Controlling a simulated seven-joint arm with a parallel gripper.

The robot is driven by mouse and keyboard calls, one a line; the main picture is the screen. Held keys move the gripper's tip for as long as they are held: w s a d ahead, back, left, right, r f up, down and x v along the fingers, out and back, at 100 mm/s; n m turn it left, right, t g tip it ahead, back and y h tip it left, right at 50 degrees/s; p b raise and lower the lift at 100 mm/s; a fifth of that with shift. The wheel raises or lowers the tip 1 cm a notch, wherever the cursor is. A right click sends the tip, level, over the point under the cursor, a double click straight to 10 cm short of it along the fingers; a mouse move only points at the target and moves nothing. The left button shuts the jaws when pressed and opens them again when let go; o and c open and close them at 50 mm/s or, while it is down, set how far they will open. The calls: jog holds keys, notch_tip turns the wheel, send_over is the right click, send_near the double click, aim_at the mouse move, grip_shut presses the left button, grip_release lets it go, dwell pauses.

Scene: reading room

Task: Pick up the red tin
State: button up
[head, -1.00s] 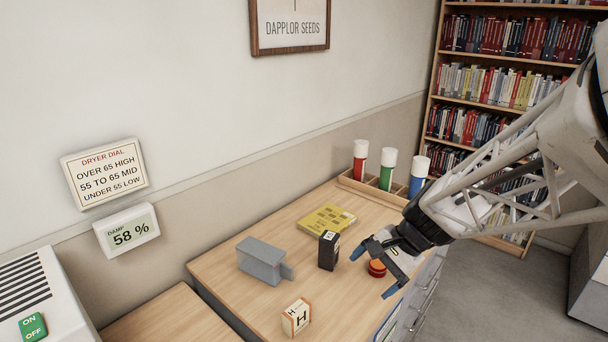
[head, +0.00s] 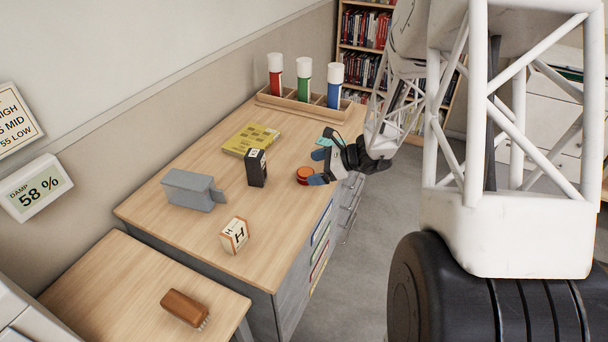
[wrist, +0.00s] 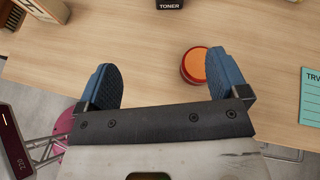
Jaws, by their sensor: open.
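The red tin (head: 305,175) is a small, low round tin with an orange top, standing on the wooden desk near its right edge. It also shows in the wrist view (wrist: 194,66), between my blue fingers and closer to the right one, which hides part of its edge. My gripper (head: 320,163) is open and empty at the desk's right edge, close beside the tin in the head view. In the wrist view my gripper (wrist: 163,66) has its fingers wide apart. I cannot tell whether the right finger touches the tin.
A rack (head: 290,104) of coloured tubes is behind. A teal card (wrist: 311,95) lies right of the tin. Bare wood surrounds the tin's left.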

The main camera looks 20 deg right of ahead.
aim_at(307, 172)
jog(key=w+d+f+m+t, duration=0.1)
jog(key=w+d+f+m, duration=0.1)
jog(key=d+f, duration=0.1)
jog(key=w+d+f+m+t, duration=0.1)
jog(key=d+f, duration=0.1)
jog(key=shift+f+m+t+h, duration=0.2)
jog(key=shift+m+t+h, duration=0.1)
jog(key=shift+m, duration=0.1)
jog(key=shift+a, duration=0.15)
jog(key=shift+x, duration=1.2)
jog(key=shift+a, duration=0.1)
jog(key=shift+x, duration=2.55)
jog(key=c, duration=1)
jog(key=shift+c, duration=0.2)
